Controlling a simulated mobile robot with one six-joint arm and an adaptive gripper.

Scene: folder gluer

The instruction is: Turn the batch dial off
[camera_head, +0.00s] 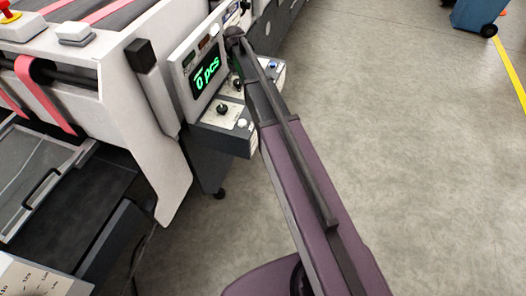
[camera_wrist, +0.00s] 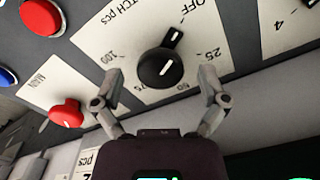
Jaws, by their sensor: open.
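The batch dial (camera_wrist: 158,68) is a round black knob on a cream plate lettered "TCH pcs" in the wrist view. Marks OFF, 25, 50, 75 and 100 ring it. Its black bar with a white line points to the upper right, at the OFF lettering. My gripper (camera_wrist: 161,75) is open, with one finger left and one right of the dial. No contact with the knob shows. In the head view my arm covers part of the control panel, and I cannot make out the gripper or pick out the batch dial there.
In the wrist view a red knob (camera_wrist: 66,113), a red button (camera_wrist: 42,17) and a blue button (camera_wrist: 7,77) lie left of the dial.

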